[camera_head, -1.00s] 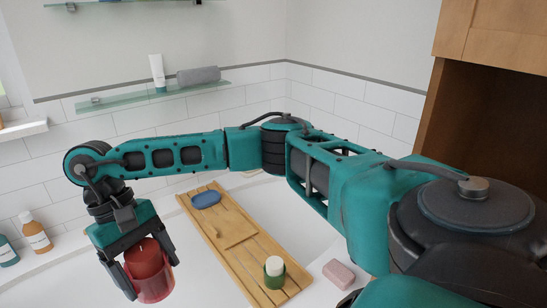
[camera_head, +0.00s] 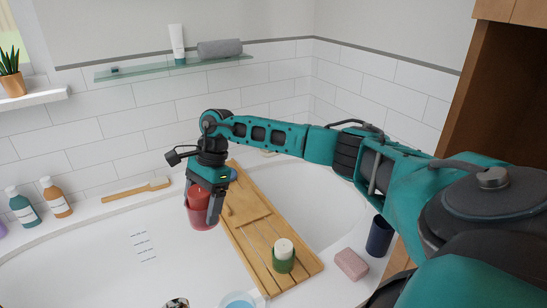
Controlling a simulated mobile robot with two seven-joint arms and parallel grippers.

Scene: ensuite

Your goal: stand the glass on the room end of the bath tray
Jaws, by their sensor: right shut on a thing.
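The glass (camera_head: 201,212) is red and see-through, with a darker red fill inside. My right gripper (camera_head: 203,205) is shut on it from above and holds it upright. The glass appears just left of the wooden bath tray (camera_head: 262,228), over the white bath; its height above the bath is hard to tell. The slatted tray runs from behind my gripper to the near right. A green holder with a white top (camera_head: 283,256) stands on its near end. My right arm and gripper hide part of the tray's far end. My left gripper is not in view.
A pink soap block (camera_head: 351,264) and a dark blue cup (camera_head: 379,236) sit on the rim to the right. A wooden brush (camera_head: 136,190) and bottles (camera_head: 57,197) line the back rim. A pale blue round thing (camera_head: 239,301) shows at the bottom edge.

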